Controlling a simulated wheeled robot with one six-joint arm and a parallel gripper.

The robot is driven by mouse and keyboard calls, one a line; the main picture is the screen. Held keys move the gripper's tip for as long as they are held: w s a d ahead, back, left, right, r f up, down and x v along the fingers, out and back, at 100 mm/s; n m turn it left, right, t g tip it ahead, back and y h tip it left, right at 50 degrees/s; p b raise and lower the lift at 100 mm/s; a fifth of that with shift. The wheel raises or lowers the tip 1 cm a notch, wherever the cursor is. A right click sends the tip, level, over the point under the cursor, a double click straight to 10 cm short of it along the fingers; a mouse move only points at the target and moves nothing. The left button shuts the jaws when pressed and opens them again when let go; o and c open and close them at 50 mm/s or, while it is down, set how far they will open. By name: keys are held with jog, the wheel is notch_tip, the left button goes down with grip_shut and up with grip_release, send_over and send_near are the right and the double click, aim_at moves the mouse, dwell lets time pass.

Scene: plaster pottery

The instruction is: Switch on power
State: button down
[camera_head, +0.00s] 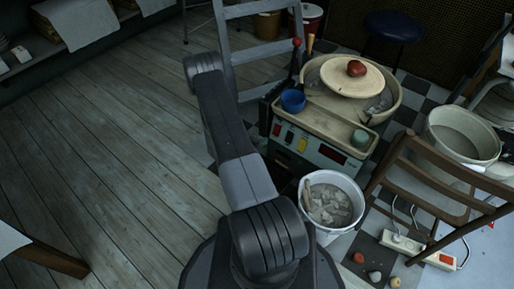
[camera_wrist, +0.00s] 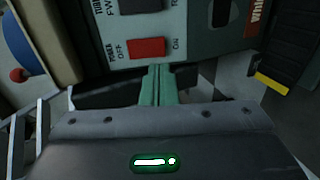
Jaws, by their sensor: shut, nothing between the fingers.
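The pottery wheel (camera_head: 315,118) stands at the upper right in the head view, its control panel facing me. In the wrist view, a red rocker switch (camera_wrist: 148,47) sits on a pale label reading POWER, with OFF to its left and ON to its right. My gripper (camera_wrist: 160,70) has its two green fingers pressed together, with nothing between them. The fingertips appear just below the switch's lower right side; I cannot tell whether they touch the panel.
A white bucket of clay scraps (camera_head: 331,203) stands in front of the wheel. A wooden chair (camera_head: 430,172) is to the right, with a power strip (camera_head: 403,242) on the floor. A grey ladder (camera_head: 262,50) stands behind. The wooden floor at left is clear.

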aim_at(275, 134)
jog(key=b+x, duration=0.1)
jog(key=x, duration=0.5)
jog(key=shift+w+d+f+b, duration=0.1)
jog(key=shift+w+d+b, duration=0.15)
jog(key=shift+w+b, duration=0.1)
jog(key=shift+f, duration=0.1)
jog(key=shift+w+d+f+b, duration=0.1)
jog(key=shift+w+f+b, duration=0.1)
jog(key=shift+b, duration=0.25)
jog(key=shift+s+r, duration=0.1)
jog(key=shift+r, duration=0.05)
jog(key=shift+r+p, duration=0.1)
jog(key=shift+p, duration=0.2)
jog(key=shift+r, duration=0.7)
jog(key=shift+s, duration=0.1)
